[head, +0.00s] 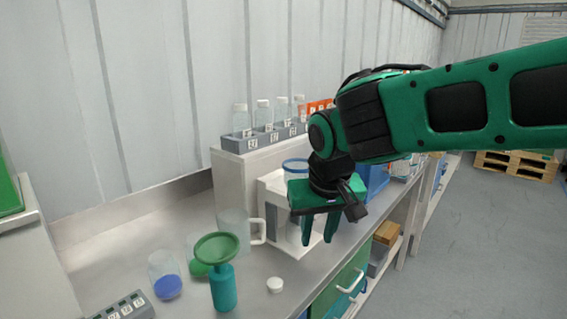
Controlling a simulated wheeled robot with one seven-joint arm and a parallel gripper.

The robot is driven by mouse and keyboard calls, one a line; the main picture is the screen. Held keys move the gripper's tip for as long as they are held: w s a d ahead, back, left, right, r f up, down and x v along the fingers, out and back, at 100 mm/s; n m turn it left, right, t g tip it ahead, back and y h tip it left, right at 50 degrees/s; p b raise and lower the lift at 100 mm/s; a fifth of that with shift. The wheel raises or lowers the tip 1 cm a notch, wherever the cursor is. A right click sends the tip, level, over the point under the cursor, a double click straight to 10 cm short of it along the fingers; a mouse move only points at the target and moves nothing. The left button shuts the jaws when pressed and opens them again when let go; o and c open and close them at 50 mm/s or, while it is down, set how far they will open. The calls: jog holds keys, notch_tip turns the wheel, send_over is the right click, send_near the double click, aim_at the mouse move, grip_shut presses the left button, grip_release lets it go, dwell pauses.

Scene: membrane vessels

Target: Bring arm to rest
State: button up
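My green arm reaches in from the right in the head view. My gripper (319,238) points down over the front edge of the bench, with its two green fingers apart and nothing visible between them. Behind and beside it stands a white stand (272,205) with a blue-rimmed clear vessel (296,168) at its top. The gripper hides part of this stand. I cannot tell whether the fingers touch it.
The steel bench (140,246) holds a clear jug (234,228), a teal bottle with a green funnel-like top (222,285), a clear vessel with blue contents (166,280) and a white cap (275,285). Bottles stand in a grey rack (250,142) behind. Open floor (490,235) lies right.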

jog(key=s+d+f+m+g+h, duration=0.1)
jog(key=s+d+f+m, duration=0.15)
jog(key=d, duration=0.85)
jog(key=s+d+f+m+g+h, duration=0.1)
jog(key=s+d+m, duration=0.15)
jog(key=d, duration=0.85)
jog(key=s+d+f+m+g+y, duration=0.1)
jog(key=s+d+f, duration=0.1)
jog(key=s+d, duration=0.4)
jog(key=s+d+f+m+g, duration=0.1)
jog(key=s+d, duration=0.4)
jog(key=s, duration=0.6)
notch_tip(320, 180, down, 2)
jog(key=shift+s+d+f+m+y, duration=0.1)
jog(key=shift+s+d+m+y, duration=0.3)
jog(key=shift+m, duration=0.3)
jog(key=shift+w, duration=0.2)
jog(key=shift+w+f, duration=0.2)
jog(key=shift+w, duration=0.3)
